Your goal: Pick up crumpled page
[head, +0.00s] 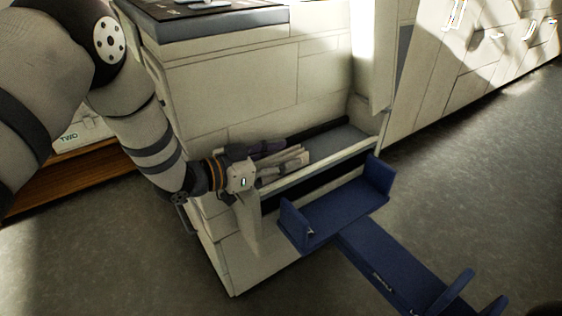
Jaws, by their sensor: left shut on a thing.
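My left arm comes in from the left, and its gripper (296,160) reaches into the open recess of a pale cabinet (235,88). The gripper's fingers are shut on a small pale thing (290,159), which seems to be the crumpled page. The fingers cover much of it, and its full shape is too small to tell. The gripper is above the grey floor of the recess (345,141), behind its raised front edge. Whether the pale thing touches the recess floor I cannot tell. My right gripper is not in view.
A blue piece with upturned ends (340,212) stands in front of the recess, with a longer blue part (395,268) running to the lower right. A dark-edged top (225,28) lies above the recess. Grey floor (475,185) is clear at right.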

